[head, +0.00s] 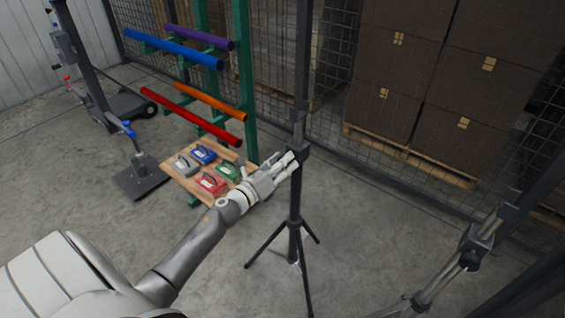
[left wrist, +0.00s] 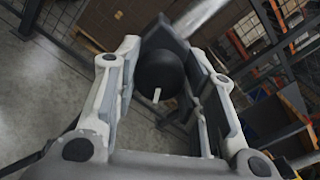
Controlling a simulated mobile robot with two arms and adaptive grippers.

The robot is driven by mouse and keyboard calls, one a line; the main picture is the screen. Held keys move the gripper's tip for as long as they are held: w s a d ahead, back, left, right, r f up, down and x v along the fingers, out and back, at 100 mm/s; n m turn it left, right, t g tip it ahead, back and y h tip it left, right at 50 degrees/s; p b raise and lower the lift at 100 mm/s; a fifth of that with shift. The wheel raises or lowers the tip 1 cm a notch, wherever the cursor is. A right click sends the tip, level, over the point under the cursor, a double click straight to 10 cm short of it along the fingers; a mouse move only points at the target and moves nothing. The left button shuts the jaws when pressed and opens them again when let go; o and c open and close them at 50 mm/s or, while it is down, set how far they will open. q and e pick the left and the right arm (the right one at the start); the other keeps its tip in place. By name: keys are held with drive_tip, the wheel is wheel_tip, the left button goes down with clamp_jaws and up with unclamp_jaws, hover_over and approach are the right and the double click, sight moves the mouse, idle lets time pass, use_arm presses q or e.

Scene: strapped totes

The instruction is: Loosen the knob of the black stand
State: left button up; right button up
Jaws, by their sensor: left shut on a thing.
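The black stand (head: 294,212) is an upright tripod on the floor, its legs spread. Its collar is partly hidden behind my left gripper (head: 288,166), which reaches it from the left at mid-height. In the left wrist view the round black knob (left wrist: 160,72) sits between the two fingers of my left gripper (left wrist: 163,88). The fingers are closed around it, and a short white mark (left wrist: 156,96) shows on its face, pointing down. My right gripper is in neither view.
Boxes (head: 385,60) stand behind a mesh fence. Bare floor (head: 375,225) lies between the stands.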

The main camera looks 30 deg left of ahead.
use_arm(q)
drive_tip(key=n, duration=0.3)
drive_tip(key=shift+n+p, duration=0.4)
drive_tip(key=n+p, duration=0.1)
drive_tip(key=n, duration=0.2)
drive_tip(key=shift+n, duration=0.3)
drive_tip(key=n+p, duration=0.1)
drive_tip(key=n, duration=0.2)
drive_tip(key=shift+n, duration=0.3)
drive_tip(key=n+p, duration=0.1)
drive_tip(key=n, duration=0.2)
drive_tip(key=shift+n, duration=0.3)
drive_tip(key=n+p, duration=0.2)
drive_tip(key=n, duration=0.3)
drive_tip(key=n+p, duration=0.1)
drive_tip(key=n, duration=0.3)
drive_tip(key=shift+f, duration=0.15)
drive_tip(key=shift+n, duration=0.9)
